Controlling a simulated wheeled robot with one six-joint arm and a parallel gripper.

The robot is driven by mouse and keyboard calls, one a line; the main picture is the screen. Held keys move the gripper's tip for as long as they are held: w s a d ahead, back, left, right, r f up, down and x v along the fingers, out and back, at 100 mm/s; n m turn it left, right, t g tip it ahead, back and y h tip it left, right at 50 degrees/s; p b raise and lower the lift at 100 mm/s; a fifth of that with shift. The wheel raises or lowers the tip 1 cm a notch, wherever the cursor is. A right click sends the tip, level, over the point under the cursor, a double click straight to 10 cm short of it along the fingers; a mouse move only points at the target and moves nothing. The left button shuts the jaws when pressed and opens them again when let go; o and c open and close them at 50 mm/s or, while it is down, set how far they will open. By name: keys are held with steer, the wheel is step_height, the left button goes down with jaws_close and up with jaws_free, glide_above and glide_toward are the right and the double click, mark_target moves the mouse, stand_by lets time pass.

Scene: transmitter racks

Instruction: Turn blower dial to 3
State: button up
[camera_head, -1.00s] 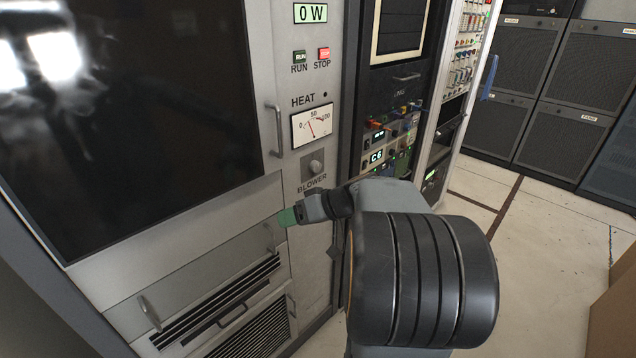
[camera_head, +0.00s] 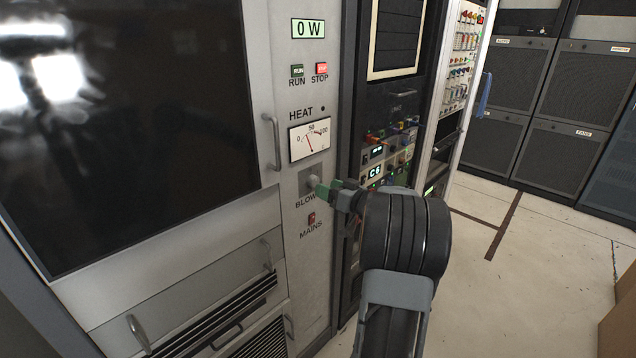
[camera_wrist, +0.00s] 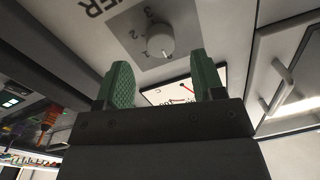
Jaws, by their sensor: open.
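The blower dial (camera_wrist: 158,44) is a round grey knob on a grey plate, with numbers beside it in the wrist view. A light pointer mark on the knob faces toward the bottom of that view, away from the 3. In the head view the dial (camera_head: 313,184) sits above the partly covered BLOWER label. My gripper (camera_wrist: 162,82) has green pads set wide apart, with the dial just beyond and between them. It also shows at the dial's right side in the head view (camera_head: 322,191). I see no clear contact.
The HEAT meter (camera_head: 309,139) and the RUN (camera_head: 297,71) and STOP (camera_head: 321,69) buttons are above the dial. The MAINS switch (camera_head: 312,218) is below. A vertical door handle (camera_head: 273,142) stands out to the left. Open floor (camera_head: 540,240) lies to the right.

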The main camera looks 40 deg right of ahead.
mark_target(313, 181)
steer(key=shift+p+x, duration=0.3)
steer(key=shift+x, duration=1.9)
steer(key=c, duration=0.9)
